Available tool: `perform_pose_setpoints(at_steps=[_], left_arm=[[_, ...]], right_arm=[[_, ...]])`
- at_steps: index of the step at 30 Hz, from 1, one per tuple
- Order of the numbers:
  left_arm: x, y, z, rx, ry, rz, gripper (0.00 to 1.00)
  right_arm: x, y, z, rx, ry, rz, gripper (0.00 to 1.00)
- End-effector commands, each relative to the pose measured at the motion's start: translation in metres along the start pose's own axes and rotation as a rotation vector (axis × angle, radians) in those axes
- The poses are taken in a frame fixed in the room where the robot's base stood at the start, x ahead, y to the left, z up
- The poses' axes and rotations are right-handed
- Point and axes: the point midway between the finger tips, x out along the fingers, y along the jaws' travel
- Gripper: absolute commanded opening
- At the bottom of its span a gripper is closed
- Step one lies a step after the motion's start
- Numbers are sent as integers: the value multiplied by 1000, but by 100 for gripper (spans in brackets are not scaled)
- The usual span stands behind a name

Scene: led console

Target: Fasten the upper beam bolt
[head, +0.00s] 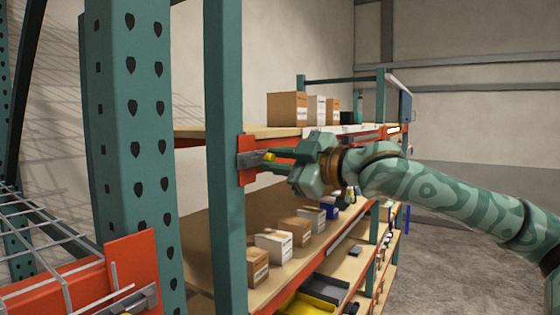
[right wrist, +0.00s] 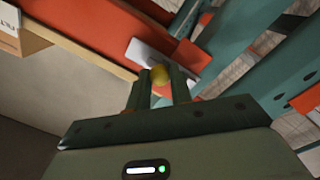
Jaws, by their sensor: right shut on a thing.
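The upper beam's orange end bracket (head: 243,177) sits on the green upright (head: 226,240), with a grey plate (head: 249,160) on its face. A small yellow bolt (head: 268,156) is at this plate. My right gripper (head: 277,158) reaches it from the right, with its fingers pointing left. In the right wrist view the two fingers (right wrist: 161,88) are shut on the yellow bolt (right wrist: 159,74), in front of the grey plate (right wrist: 149,55). The bolt's shank is hidden, so I cannot tell how deep it sits. My left gripper is not in view.
Shelves with cardboard boxes (head: 287,108) lie behind the bracket, and more boxes (head: 273,244) and a yellow bin (head: 306,304) stand below. A thick green upright (head: 131,130) and an orange beam with wire mesh (head: 48,285) are at the left. Open floor (head: 450,255) shows at the right.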

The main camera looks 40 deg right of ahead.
Motion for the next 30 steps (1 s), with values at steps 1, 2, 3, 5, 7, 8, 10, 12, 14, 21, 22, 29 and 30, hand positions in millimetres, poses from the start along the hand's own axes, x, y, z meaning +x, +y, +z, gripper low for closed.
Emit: perform_pose_setpoints(at_steps=[1,2,3,5,7,8,10,12,14,21,22,29,30], left_arm=[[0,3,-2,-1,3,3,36],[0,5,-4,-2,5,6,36],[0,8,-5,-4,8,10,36],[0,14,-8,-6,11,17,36],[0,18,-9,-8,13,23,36],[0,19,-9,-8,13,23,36],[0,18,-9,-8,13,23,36],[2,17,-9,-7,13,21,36],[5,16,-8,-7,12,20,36],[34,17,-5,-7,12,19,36],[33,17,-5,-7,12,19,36],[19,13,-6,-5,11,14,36],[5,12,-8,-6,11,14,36]], right_arm=[[1,-2,3,3,-6,-5,30],[1,-2,3,3,-7,-5,38],[1,-2,3,2,-8,-4,43],[1,-2,3,2,-8,-3,43],[1,-1,4,1,-9,-2,43],[1,-1,4,1,-9,-2,43],[1,-1,4,1,-10,-1,43],[0,0,4,-1,-10,-1,43],[-2,-1,4,-3,-10,0,43],[-29,-4,8,-6,-15,4,43],[-36,-3,5,-10,-15,1,43],[-87,3,-3,-1,-14,7,43],[-93,5,-7,-3,-12,0,43]])
